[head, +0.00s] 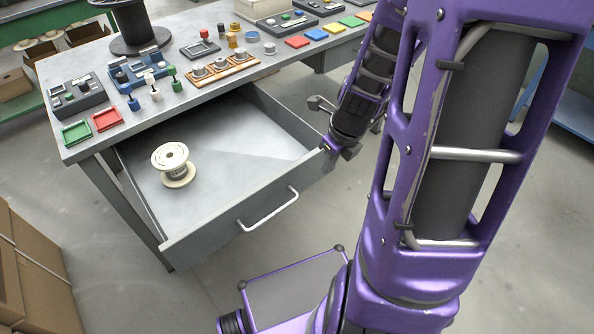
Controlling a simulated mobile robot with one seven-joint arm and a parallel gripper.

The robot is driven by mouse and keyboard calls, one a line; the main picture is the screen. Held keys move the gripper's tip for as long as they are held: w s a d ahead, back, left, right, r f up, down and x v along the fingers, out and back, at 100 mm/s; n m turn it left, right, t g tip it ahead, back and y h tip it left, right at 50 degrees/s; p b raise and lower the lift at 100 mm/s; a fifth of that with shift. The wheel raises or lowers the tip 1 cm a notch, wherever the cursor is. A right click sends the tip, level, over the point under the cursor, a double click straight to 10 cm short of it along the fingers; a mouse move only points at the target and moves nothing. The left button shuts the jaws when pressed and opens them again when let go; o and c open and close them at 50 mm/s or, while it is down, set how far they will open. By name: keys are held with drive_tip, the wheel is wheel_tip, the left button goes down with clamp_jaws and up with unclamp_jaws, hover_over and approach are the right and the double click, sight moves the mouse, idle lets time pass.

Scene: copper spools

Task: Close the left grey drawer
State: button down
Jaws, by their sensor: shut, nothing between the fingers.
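The grey drawer (225,222) is pulled well out from under the workbench. A white spool (174,165) stands inside it on the left side of its floor. The drawer has a silver bar handle (268,209) on its front panel. My gripper (329,147) is shut and empty at the drawer's front right corner, right of the handle. It looks close to the corner, but I cannot tell whether it touches. Its fingers are small and partly hidden by my wrist.
The grey workbench (78,146) carries small trays, pegs, coloured plates and a black spool (133,27) above the drawer. Cardboard boxes (35,280) stand at the lower left. The floor in front of the drawer is clear apart from my base.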

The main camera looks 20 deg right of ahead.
sight(308, 176)
drive_tip(key=w+f+b, duration=0.1)
drive_tip(key=w+f, duration=0.1)
drive_tip(key=f, duration=0.1)
drive_tip(key=w+a+f+b, duration=0.1)
drive_tip(key=f, duration=0.2)
drive_tip(key=w+a+f+b, duration=0.1)
drive_tip(key=w+f, duration=0.1)
drive_tip(key=f, duration=0.2)
drive_tip(key=shift+w+a, duration=0.15)
drive_tip(key=shift+w, duration=0.2)
